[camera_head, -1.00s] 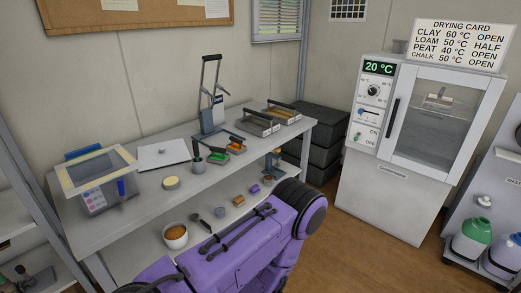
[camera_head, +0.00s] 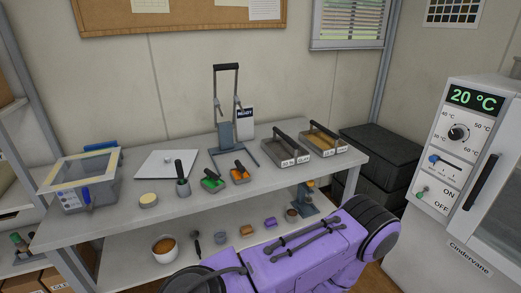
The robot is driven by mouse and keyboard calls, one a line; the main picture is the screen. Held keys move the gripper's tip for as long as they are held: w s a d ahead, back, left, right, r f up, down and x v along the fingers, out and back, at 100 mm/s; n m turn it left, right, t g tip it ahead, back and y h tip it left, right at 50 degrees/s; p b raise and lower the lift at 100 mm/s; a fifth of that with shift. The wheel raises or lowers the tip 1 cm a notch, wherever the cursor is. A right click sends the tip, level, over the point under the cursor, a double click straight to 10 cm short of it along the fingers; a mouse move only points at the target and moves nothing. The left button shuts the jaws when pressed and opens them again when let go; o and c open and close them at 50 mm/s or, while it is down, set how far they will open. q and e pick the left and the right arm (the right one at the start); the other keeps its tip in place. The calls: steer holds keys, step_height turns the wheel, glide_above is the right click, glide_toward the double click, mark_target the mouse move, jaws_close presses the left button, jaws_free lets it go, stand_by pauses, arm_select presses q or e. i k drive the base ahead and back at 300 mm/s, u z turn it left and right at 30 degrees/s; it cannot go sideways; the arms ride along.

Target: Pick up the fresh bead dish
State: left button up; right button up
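Two small grey dishes stand near the front edge of the grey bench top. One holds orange contents, the orange dish (camera_head: 240,176), with a dark handle or scoop leaning over it. The other holds green contents, the green dish (camera_head: 212,183), just to its left, also with a dark handle. No readable label tells which is the fresh one. My purple arm fills the bottom middle of the view, in front of the bench. Neither of my grippers shows.
The lower shelf holds a bowl (camera_head: 164,248) and small cups. A drying oven (camera_head: 455,170) stands right.

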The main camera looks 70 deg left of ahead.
mark_target(240, 175)
steer(key=u, duration=0.35)
steer(key=i, duration=1.1)
steer(key=u, duration=1.45)
steer(key=i, duration=0.8)
steer(key=u, duration=1)
